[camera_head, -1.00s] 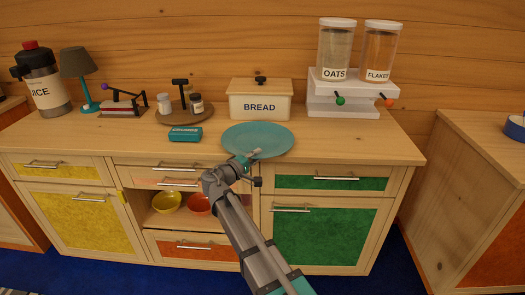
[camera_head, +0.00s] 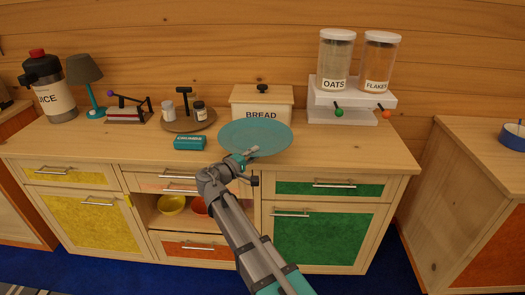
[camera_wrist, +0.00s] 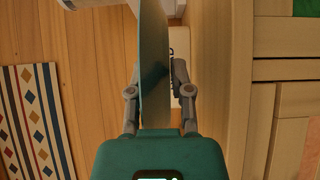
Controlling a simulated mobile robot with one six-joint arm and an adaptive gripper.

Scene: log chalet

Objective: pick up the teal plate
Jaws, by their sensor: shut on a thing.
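The teal plate (camera_head: 268,133) is round and shallow. In the head view it is held above the counter in front of the bread box and covers the lower part of that box. My gripper (camera_head: 249,155) is shut on the plate's near rim. In the wrist view the plate (camera_wrist: 154,60) is seen edge-on between the two fingers of my gripper (camera_wrist: 155,85), one on each side. The plate's underside is hidden in the head view.
The bread box (camera_head: 262,100) stands just behind the plate. Left are a teal box (camera_head: 190,143) and a round tray (camera_head: 203,126) with jars. The oats and flakes dispensers (camera_head: 350,92) stand to the right. The counter's right end (camera_head: 375,150) is clear.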

